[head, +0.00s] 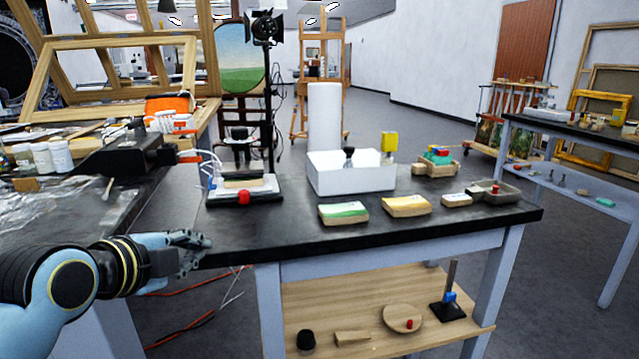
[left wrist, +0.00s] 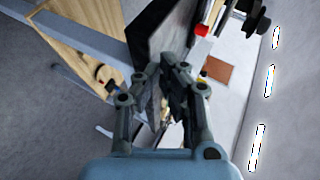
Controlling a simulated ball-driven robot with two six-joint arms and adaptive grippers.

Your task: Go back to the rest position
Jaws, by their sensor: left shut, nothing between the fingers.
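My left gripper (head: 203,246) is shut and empty at the front left edge of the black worktable (head: 300,228) in the head view. Its arm comes in from the left. In the left wrist view the same gripper (left wrist: 172,75) shows its fingers together, with the dark table side (left wrist: 150,30) behind them. I cannot tell whether the fingers touch the table. My right gripper is not in view.
On the worktable are a device with a red knob (head: 243,197), a white box (head: 350,176), a green-topped block (head: 343,213) and a yellow-topped block (head: 405,206). A wooden lower shelf (head: 365,290) holds small items.

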